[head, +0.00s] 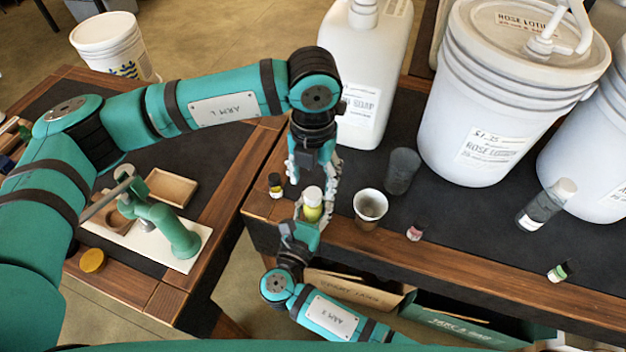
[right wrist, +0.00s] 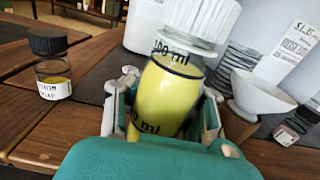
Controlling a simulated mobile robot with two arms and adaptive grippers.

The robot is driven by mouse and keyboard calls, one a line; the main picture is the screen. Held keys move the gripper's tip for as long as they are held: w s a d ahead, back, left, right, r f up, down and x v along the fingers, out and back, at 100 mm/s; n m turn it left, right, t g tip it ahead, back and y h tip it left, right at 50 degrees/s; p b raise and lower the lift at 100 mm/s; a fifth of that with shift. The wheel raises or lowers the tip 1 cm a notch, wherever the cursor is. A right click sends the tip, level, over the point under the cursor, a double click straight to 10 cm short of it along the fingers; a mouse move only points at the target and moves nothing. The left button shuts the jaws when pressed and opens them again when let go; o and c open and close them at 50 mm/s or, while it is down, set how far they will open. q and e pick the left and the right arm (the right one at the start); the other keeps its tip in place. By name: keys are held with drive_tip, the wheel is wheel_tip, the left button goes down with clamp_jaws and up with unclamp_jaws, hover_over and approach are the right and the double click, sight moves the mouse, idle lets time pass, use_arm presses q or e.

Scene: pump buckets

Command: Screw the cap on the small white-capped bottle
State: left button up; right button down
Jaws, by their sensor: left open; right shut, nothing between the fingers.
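The small bottle (head: 312,212) holds yellow liquid and has a pale white cap (head: 312,193) on top. It is near the front-left corner of the dark-topped table. In the right wrist view the bottle (right wrist: 165,95) looks tilted, and its cap (right wrist: 190,18) is cut by the top edge. My left gripper (head: 313,182) points down over the cap, open, with fingers to either side. My right gripper (head: 305,232) is shut, close at the bottle's front. Its finger parts (right wrist: 163,115) show beside the lower bottle, whose base is hidden; contact is unclear.
A black-capped bottle (head: 275,185) stands just left, with a white cup (head: 370,205) and grey cup (head: 402,170) to the right. A large jug (head: 365,75) and pump buckets (head: 490,110) stand behind. Open boxes (head: 355,290) lie below the table edge.

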use_arm(q)
drive_tip(key=o, duration=0.6)
drive_tip(key=shift+c, duration=0.2)
wheel_tip(320, 180, up, 12)
use_arm(e)
drive_tip(key=c, duration=2)
unclamp_jaws()
drive_tip(key=o, duration=1)
drive_tip(key=shift+c, duration=0.2)
drive_tip(key=v, duration=1.2)
